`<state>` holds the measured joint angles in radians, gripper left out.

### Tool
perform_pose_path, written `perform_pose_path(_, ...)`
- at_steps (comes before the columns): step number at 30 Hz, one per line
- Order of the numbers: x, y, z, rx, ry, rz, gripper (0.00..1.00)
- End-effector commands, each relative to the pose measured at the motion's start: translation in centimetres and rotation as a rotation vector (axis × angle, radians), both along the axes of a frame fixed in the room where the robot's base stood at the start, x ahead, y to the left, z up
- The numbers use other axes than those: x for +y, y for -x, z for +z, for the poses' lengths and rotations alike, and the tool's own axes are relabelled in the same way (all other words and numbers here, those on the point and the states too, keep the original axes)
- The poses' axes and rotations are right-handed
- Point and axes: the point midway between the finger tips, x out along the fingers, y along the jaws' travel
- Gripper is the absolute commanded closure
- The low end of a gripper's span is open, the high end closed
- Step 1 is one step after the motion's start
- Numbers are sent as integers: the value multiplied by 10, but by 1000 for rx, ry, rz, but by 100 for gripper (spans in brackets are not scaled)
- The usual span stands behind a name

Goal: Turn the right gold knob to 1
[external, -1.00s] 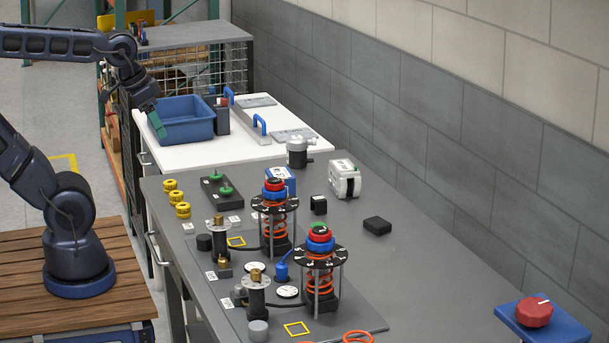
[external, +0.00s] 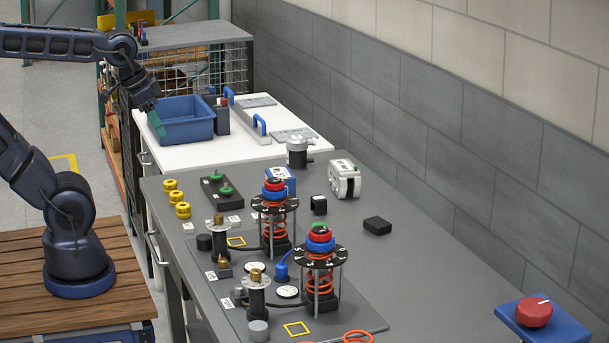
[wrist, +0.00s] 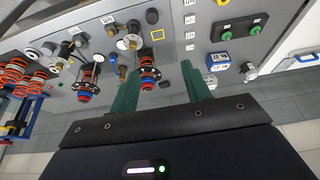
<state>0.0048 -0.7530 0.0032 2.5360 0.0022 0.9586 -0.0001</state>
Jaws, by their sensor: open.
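Two gold knobs top short posts with pale discs on the grey bench. The knob farther right in the external view (external: 255,275) is on the nearer post, and the other gold knob (external: 219,220) is on the post behind it. Dial markings and knob settings are too small to read. My gripper (external: 157,124) hangs by the blue bin, well away from both knobs. In the wrist view my gripper (wrist: 158,72) shows two green fingers spread apart with nothing held between them. The knob posts are small and upside down there.
Spring stands with black discs (external: 320,256) (external: 273,203) rise beside the posts. Yellow knobs (external: 176,197) and a black box with green knobs (external: 222,190) lie on the bench's left. A blue bin (external: 186,125) stands on the white table. The bench's right side is mostly clear.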

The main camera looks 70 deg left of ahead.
Motion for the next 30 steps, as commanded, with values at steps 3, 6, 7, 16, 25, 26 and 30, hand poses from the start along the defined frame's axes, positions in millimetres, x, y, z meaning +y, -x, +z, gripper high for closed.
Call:
perform_pose_path(3, -6, -8, 1, 13, -14, -42, 57)
perform_pose_path(6, -20, -22, 2, 37, -41, -127, 57)
perform_pose_path(7, -25, -27, 3, 45, -51, -160, 57)
perform_pose_path(16, -95, -80, -2, 129, -154, -526, 57)
perform_pose_path(25, -183, -117, -23, 203, -237, -903, 57)
perform_pose_path(26, -193, -119, -26, 210, -243, -941, 57)
perform_pose_path(30, -240, -127, -42, 241, -273, -1119, 57)
